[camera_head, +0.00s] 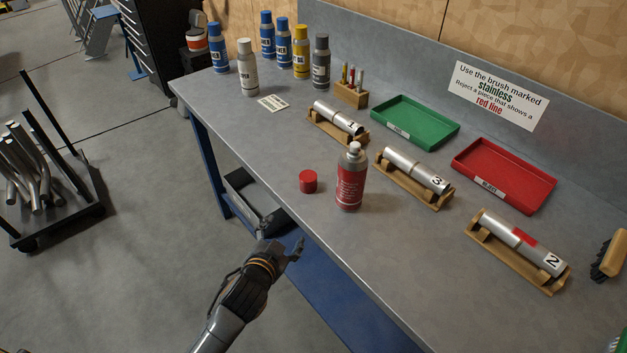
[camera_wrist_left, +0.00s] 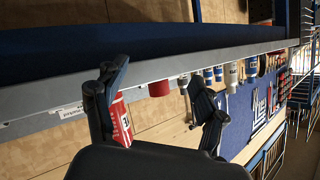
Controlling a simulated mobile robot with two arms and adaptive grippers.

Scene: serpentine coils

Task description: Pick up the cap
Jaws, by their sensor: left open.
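The red cap (camera_head: 308,181) rests on the grey workbench (camera_head: 262,140) near its front edge, just left of the red spray can (camera_head: 350,178). The can stands upright with its nozzle bare. My left gripper (camera_head: 293,248) is off the bench's front edge, below and in front of the cap, apart from it and empty. In the left wrist view its two dark fingers (camera_wrist_left: 158,78) are spread. The cap (camera_wrist_left: 158,89) shows in the gap between them, farther off, and the red can (camera_wrist_left: 119,122) is partly hidden by one finger. My right gripper is not in view.
Metal tubes in wooden cradles (camera_head: 413,178) lie right of the can, with a green tray (camera_head: 437,139) and a red tray (camera_head: 519,198) behind. Several spray cans (camera_head: 248,68) stand at the far end. The bench left of the cap is clear.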

